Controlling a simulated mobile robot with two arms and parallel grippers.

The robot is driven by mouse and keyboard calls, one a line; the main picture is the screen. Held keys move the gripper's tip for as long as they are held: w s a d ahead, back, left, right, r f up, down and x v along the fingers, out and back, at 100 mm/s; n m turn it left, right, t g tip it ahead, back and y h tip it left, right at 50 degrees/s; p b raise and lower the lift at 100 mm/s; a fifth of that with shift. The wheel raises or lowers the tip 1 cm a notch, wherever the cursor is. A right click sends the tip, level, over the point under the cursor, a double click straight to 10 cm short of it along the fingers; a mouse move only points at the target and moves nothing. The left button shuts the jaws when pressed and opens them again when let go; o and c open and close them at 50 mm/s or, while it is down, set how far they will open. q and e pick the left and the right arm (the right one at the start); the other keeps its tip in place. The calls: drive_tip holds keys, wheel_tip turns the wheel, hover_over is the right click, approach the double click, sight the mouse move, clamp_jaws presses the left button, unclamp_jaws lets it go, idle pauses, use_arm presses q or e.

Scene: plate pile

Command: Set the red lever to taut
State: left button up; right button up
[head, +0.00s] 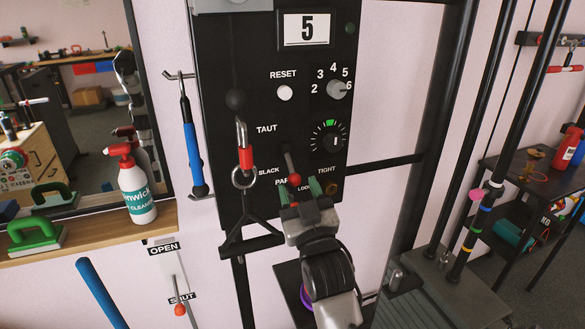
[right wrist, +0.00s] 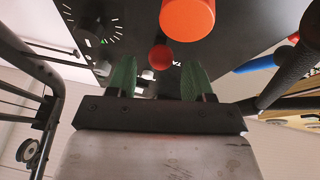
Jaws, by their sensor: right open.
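The red lever (head: 294,179) is on the black panel (head: 222,60). Its red knob sits low, near PARK and LOOSE, below and right of the TAUT label (head: 266,128). My right gripper (head: 301,191) is at the knob, its green fingers apart and the knob just beyond their tips. I cannot tell whether they touch it. In the right wrist view a red knob (right wrist: 160,58) lies between the lines of the open fingers (right wrist: 158,82). A larger orange-red cylinder (right wrist: 187,18) is nearer; I cannot tell which one is the lever's. My left gripper is not in view.
A carabiner with a red sleeve (head: 245,158) hangs left of the lever, with a black triangular handle (head: 250,238) below it. A dial (head: 327,138) and a selector knob (head: 337,89) are up and right. A spray bottle (head: 136,188) stands on the left shelf.

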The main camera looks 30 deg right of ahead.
sight(290, 166)
drive_tip(key=shift+p+x, duration=0.35)
drive_tip(key=shift+x, duration=1.95)
drive_tip(key=shift+c, duration=0.2)
clamp_jaws()
